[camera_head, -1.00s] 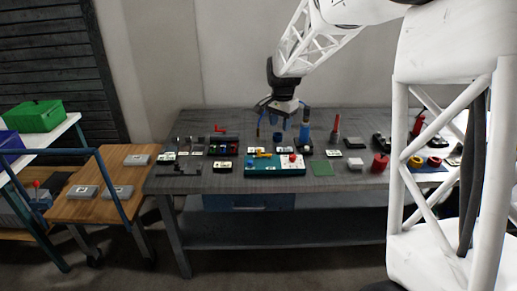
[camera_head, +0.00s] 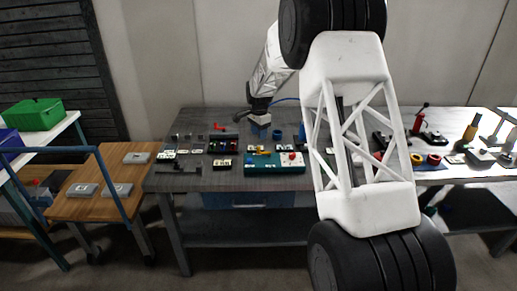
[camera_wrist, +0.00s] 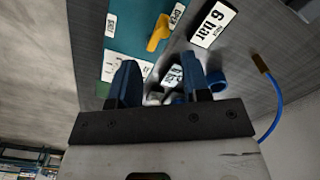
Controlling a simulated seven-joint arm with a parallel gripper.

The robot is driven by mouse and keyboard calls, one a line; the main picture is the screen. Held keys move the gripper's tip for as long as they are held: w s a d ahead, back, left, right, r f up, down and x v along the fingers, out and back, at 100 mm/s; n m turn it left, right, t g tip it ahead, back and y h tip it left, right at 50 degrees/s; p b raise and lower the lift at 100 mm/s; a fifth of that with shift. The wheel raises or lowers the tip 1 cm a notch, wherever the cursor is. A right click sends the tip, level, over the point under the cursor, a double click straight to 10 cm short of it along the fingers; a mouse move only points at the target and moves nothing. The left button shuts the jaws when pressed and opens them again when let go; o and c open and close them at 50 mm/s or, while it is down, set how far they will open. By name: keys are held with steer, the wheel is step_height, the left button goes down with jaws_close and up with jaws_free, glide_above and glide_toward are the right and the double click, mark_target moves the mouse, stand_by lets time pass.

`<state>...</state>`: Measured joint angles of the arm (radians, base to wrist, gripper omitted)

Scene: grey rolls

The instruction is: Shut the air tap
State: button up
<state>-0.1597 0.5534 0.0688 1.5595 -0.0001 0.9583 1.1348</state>
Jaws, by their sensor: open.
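A yellow lever (camera_wrist: 158,33), which looks like the air tap's handle, sits on a teal panel (camera_wrist: 127,38) in the wrist view. White labels lie on both sides of it; one seems to read OPEN, the other is hard to read. In the head view the lever (camera_head: 262,153) is small, on the teal panel (camera_head: 253,168) at the table front. My gripper (camera_wrist: 158,75) is open, its two blue fingers apart and apart from the lever. Between the fingers show a label and a metallic part, not clearly identifiable. In the head view my gripper (camera_head: 261,130) is over the table behind the panel.
A "6 bar" plate (camera_wrist: 213,24) lies beside the panel. A blue ring-like part (camera_wrist: 217,80) is near the right finger, with a blue hose (camera_wrist: 277,105) farther right. A red button (camera_head: 292,156) is on the panel. My arm hides the table's middle right.

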mark_target(258, 147)
steer(key=shift+w+a+f, duration=0.1)
steer(key=shift+w+f, duration=0.1)
steer(key=shift+f, duration=0.05)
steer(key=shift+f, duration=0.15)
steer(key=shift+f, duration=3.75)
steer(key=shift+c, duration=0.2)
jaws_close()
